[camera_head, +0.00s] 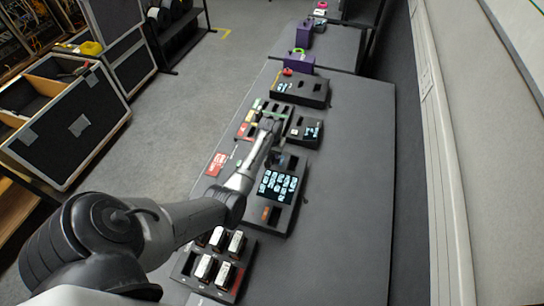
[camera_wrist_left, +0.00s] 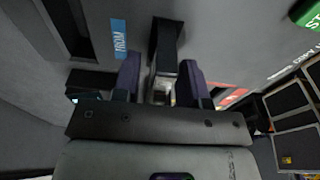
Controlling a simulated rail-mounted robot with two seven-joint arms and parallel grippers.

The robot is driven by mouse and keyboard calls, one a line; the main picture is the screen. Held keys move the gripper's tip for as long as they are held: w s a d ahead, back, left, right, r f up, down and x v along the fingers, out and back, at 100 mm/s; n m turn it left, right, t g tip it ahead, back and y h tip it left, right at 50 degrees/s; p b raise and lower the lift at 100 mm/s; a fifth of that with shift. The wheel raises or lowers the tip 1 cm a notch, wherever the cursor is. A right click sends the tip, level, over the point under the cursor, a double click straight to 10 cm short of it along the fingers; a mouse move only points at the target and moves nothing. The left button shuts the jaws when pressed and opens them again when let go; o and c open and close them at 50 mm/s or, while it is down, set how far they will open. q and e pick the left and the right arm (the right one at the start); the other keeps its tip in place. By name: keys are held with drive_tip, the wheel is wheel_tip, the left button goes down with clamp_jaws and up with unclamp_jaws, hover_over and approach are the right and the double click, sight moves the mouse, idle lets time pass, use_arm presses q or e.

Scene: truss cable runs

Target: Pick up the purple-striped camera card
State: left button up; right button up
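My left gripper (camera_head: 270,128) is over the dark devices in the middle of the table, its arm reaching in from the lower left. In the left wrist view its two fingers (camera_wrist_left: 160,78) stand apart. A dark upright block (camera_wrist_left: 166,48) lies between them, with a gap showing at the left finger. A small pale patch (camera_wrist_left: 162,90) shows low between the fingers. I cannot make out a purple stripe, so I cannot tell whether this is the purple-striped camera card. My right gripper is in neither view.
A tray (camera_head: 238,290) with several white-labelled cards stands at the near end. A device with a lit screen (camera_head: 279,186) lies beside my arm. A blue FROM label (camera_wrist_left: 119,38) is close to the fingers. The table's right side (camera_head: 350,190) is clear. A case (camera_head: 70,130) stands left.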

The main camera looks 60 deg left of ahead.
use_arm(q)
clamp_jaws()
drive_tip(key=shift+r, duration=0.1)
